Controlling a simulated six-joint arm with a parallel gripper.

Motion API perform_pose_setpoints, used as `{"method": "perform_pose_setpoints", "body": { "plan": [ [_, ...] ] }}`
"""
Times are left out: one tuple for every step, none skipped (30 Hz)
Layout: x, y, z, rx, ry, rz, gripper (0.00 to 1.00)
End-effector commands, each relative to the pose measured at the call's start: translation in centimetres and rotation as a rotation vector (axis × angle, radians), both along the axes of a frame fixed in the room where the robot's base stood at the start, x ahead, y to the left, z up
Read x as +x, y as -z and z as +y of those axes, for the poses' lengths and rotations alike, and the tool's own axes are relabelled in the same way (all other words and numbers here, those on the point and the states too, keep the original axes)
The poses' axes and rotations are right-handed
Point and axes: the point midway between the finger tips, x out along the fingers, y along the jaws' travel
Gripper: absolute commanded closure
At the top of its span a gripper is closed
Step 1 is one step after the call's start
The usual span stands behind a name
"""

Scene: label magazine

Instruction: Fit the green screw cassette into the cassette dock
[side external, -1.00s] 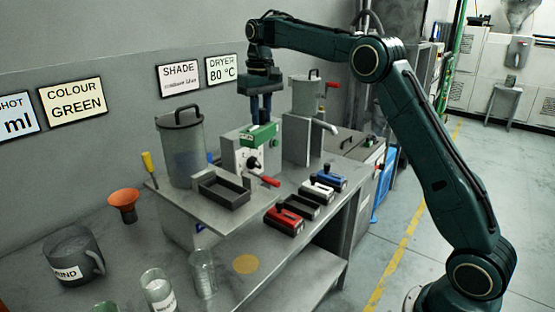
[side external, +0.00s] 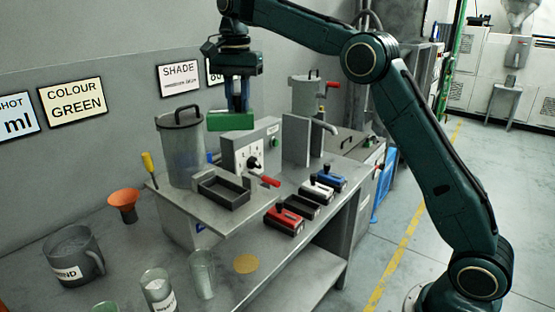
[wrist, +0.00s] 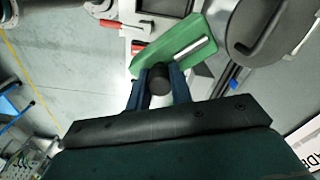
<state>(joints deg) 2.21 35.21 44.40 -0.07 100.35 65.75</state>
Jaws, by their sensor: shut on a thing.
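The green screw cassette (side external: 230,122) is held in the air above the raised work plate, left of and above the grey control box. My gripper (side external: 238,106) points down and is shut on it. In the wrist view my gripper's blue fingers (wrist: 160,78) close on a dark round knob, with the green cassette (wrist: 178,42) beyond it. A dark, open rectangular frame that looks like the cassette dock (side external: 224,188) sits on the plate, below the cassette and apart from it. No cassette shows in it.
A lidded grey pot (side external: 180,150) stands close left of the held cassette. The control box (side external: 250,148) and a red-handled lever (side external: 268,181) stand near the frame. Red (side external: 284,220), white (side external: 318,190) and blue (side external: 330,177) cassettes lie at right. Cups and a jug stand in front.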

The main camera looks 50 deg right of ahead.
Motion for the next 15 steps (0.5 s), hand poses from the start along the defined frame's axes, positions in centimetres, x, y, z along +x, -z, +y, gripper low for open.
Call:
{"method": "perform_pose_setpoints", "body": {
  "plan": [
    [-0.1, -0.4, 0.5, 0.000, 0.039, -0.003, 1.00],
    [-0.1, -0.6, 0.7, 0.000, 0.067, -0.003, 1.00],
    [-0.2, -0.8, 1.1, 0.000, 0.103, -0.003, 1.00],
    [-0.3, -1.0, 1.3, 0.000, 0.130, -0.003, 1.00],
    [-0.3, -1.1, 1.6, 0.000, 0.158, -0.003, 1.00],
    [-0.4, -1.3, 1.9, 0.000, 0.195, -0.003, 1.00],
    [-0.5, -1.5, 2.1, 0.000, 0.222, -0.003, 1.00],
    [-0.6, -1.7, 2.4, 0.000, 0.249, -0.002, 1.00],
    [-0.7, -1.9, 2.7, 0.000, 0.285, -0.002, 1.00],
    [-0.7, -2.1, 3.0, 0.000, 0.312, -0.003, 1.00],
    [-0.8, -2.2, 3.2, 0.000, 0.339, -0.003, 1.00],
    [-0.9, -2.4, 3.5, 0.000, 0.377, -0.003, 1.00],
    [-1.0, -2.6, 3.7, 0.001, 0.404, -0.002, 1.00],
    [-1.1, -2.7, 4.0, 0.001, 0.432, -0.002, 1.00],
    [-1.2, -3.0, 4.3, 0.001, 0.468, -0.002, 1.00]
  ]
}}
